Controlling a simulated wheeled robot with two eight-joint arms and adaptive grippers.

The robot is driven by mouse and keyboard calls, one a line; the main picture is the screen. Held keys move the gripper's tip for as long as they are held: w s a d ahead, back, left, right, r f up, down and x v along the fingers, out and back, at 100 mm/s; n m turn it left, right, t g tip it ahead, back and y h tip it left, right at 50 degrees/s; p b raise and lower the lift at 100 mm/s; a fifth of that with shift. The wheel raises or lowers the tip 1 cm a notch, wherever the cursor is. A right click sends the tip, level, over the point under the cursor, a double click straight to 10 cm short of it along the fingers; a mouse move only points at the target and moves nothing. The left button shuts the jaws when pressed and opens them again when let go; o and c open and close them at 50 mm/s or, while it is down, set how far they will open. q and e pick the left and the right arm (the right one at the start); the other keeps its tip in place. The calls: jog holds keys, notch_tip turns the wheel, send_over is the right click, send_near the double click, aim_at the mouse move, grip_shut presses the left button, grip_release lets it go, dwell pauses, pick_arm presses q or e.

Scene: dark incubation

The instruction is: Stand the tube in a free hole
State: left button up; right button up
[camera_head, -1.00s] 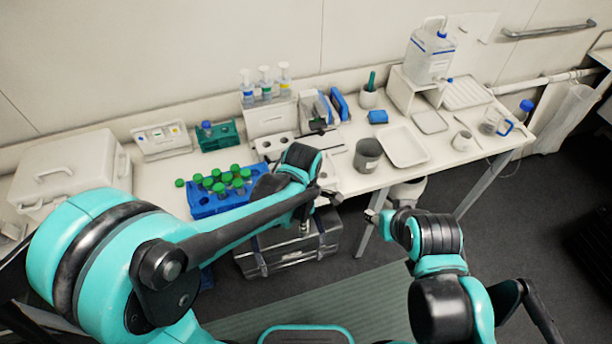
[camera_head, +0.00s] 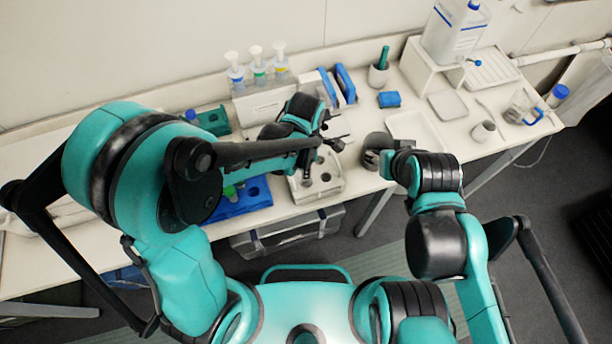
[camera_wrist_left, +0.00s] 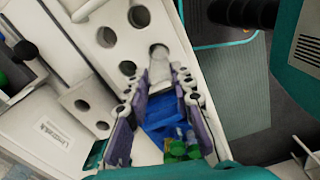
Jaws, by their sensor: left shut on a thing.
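Several other holes there look empty. A blue rack (camera_head: 240,206) with green-capped tubes is partly hidden by my left arm.
A teal rack (camera_head: 214,121) is at the left. A metal case (camera_head: 290,234) lies below the table's front edge.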

pick_arm(q)
notch_tip(320, 180, down, 2)
jog(key=shift+w+f, duration=0.15)
jog(key=shift+f, duration=0.1)
jog(key=shift+f+b, duration=0.45)
jog(key=shift+f, duration=1.55)
jog(key=shift+f, duration=0.1)
jog(key=o, duration=0.4)
jog(key=shift+f, duration=0.1)
jog(key=shift+c, duration=0.2)
jog(key=o, duration=0.4)
